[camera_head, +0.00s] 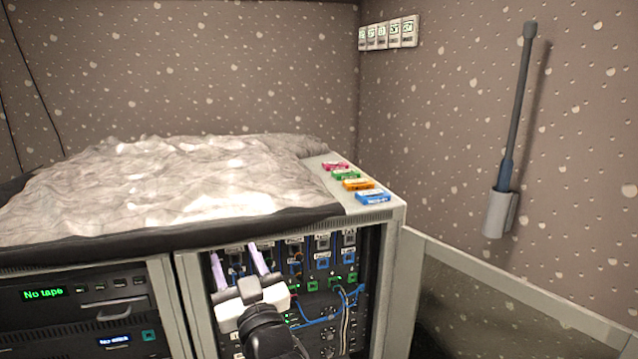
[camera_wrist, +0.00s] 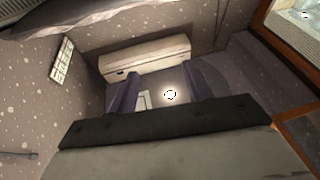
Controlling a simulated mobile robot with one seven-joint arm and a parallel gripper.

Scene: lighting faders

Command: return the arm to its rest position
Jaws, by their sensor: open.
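My gripper (camera_head: 236,250) is in the lower middle of the head view, in front of the rack of equipment. Its two pale purple fingers stand apart and point up, with nothing between them. In the wrist view my gripper (camera_wrist: 158,82) also shows two dark purple fingers spread apart and empty. Behind them are a long whitish wall unit (camera_wrist: 145,60) and a small round light (camera_wrist: 170,95). The rack (camera_head: 322,262) has rows of plugs, cables and green and blue sockets, and my gripper hides part of it. I cannot tell the distance between my gripper and the rack.
A crumpled grey cover (camera_head: 170,185) lies on the cabinet top. Several coloured cartridges (camera_head: 358,184) lie at its right end. A panel door (camera_head: 500,290) stands open to the right. A dark rod in a holder (camera_head: 500,213) and small displays (camera_head: 388,33) are on the right wall.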

